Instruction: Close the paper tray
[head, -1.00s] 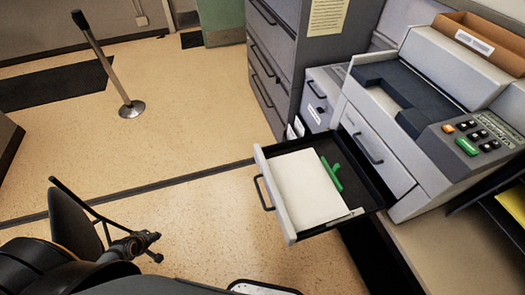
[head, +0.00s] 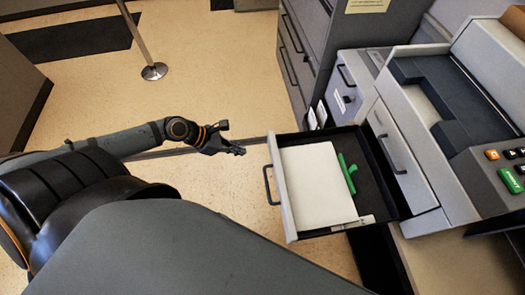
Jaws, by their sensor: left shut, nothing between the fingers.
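The paper tray (head: 288,205) is a drawer pulled out to the left from the grey printer (head: 402,168). It has a light front panel with a dark handle (head: 268,185) and black side walls. A stack of white paper (head: 318,183) and a green piece (head: 347,173) lie inside it. My left gripper (head: 240,151) is shut and empty, in the air to the left of the tray's far front corner, apart from it in the picture. My right gripper is not in view.
A grey filing cabinet (head: 304,50) stands behind the tray. A smaller drawer unit (head: 346,90) sits beside the printer. A post on a round base (head: 154,71) stands on the open floor at the back left.

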